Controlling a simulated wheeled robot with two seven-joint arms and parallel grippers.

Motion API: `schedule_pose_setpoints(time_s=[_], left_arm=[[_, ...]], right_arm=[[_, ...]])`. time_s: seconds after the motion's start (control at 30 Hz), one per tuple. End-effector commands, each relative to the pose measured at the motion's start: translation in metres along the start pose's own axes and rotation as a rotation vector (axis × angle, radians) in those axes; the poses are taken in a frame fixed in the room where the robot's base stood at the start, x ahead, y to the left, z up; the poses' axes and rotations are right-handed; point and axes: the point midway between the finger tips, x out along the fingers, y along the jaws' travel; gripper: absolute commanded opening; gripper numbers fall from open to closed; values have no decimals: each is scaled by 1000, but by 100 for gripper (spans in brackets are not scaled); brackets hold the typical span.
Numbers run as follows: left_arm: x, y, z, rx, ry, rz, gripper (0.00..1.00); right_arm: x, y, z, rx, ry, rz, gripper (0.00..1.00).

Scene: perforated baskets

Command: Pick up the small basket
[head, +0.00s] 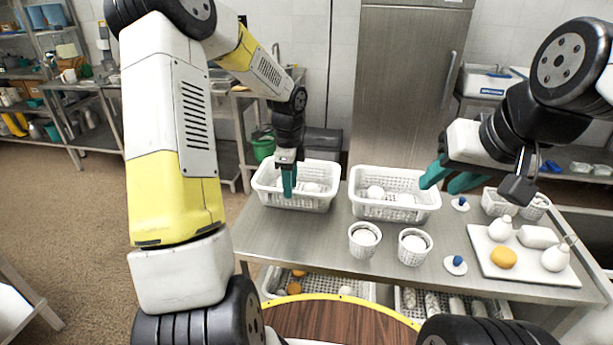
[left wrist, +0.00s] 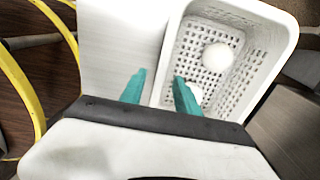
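A white perforated basket (head: 315,202) stands on the metal table at the left and holds white round items. It also shows in the left wrist view (left wrist: 272,88). A second, similar white basket (head: 400,212) stands to its right. My left gripper (head: 289,180) is at the left basket. In the left wrist view its teal fingers (left wrist: 160,90) are apart, one outside the basket wall and one over its inside, with the rim between them. Contact cannot be told. My right gripper (head: 450,178) is open and empty above the right end of the second basket.
Two small round white baskets (head: 364,238) (head: 412,246) stand near the table's front. A white board (head: 515,267) holds pear-like items and an orange item. Blue-topped pieces (head: 455,265) lie nearby. The table's left front is clear.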

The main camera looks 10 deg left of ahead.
Motion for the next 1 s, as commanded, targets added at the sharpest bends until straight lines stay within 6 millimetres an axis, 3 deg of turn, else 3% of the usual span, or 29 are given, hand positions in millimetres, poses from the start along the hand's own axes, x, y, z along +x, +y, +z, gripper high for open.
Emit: schedule_pose_setpoints(time_s=[0.33, 0.5, 0.53, 1.0], left_arm=[[8, 0, -1, 0, 1, -2, 36], [8, 0, -1, 0, 1, -2, 3], [8, 0, -1, 0, 1, -2, 0], [8, 0, -1, 0, 1, -2, 0]], right_arm=[[0, 0, 0, 0, 0, 0, 36], [0, 0, 0, 0, 0, 0, 36], [0, 0, 0, 0, 0, 0, 36], [0, 0, 0, 0, 0, 0, 36]])
